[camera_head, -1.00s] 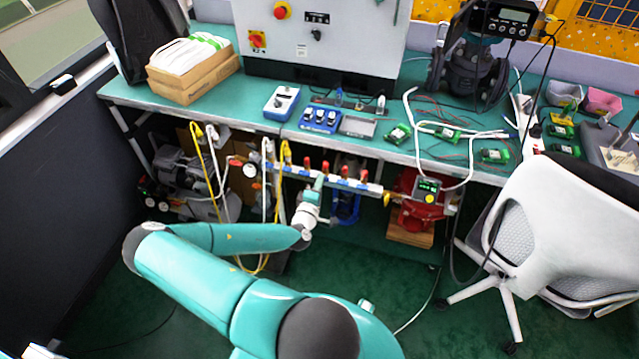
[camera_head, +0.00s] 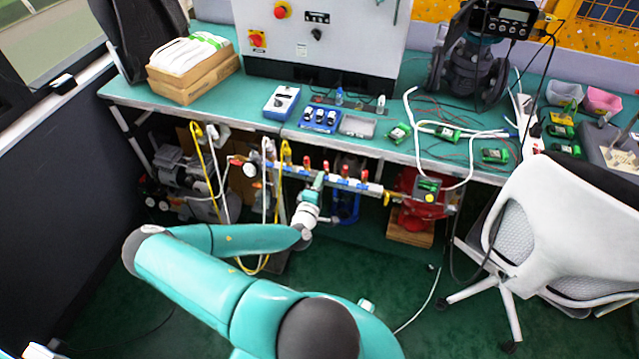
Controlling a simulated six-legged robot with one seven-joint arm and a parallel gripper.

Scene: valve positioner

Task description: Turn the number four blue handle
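A manifold pipe (camera_head: 375,188) runs along the front edge below the green bench top, with several red upright handles (camera_head: 344,169) and small blue parts between them. The blue handles are too small to tell apart or number. My arm reaches in from the bottom, and my gripper (camera_head: 317,182) is at the manifold, in front of its left-middle part, close to the red handles. The gripper's fingers are tiny here and overlap the pipe. I cannot tell whether they are open, or whether they touch a handle.
White and yellow hoses (camera_head: 203,175) hang left of my gripper. A red device (camera_head: 420,205) stands on a wooden block at the right end of the manifold. A white office chair (camera_head: 560,225) is at the right. The green floor in front is mostly clear.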

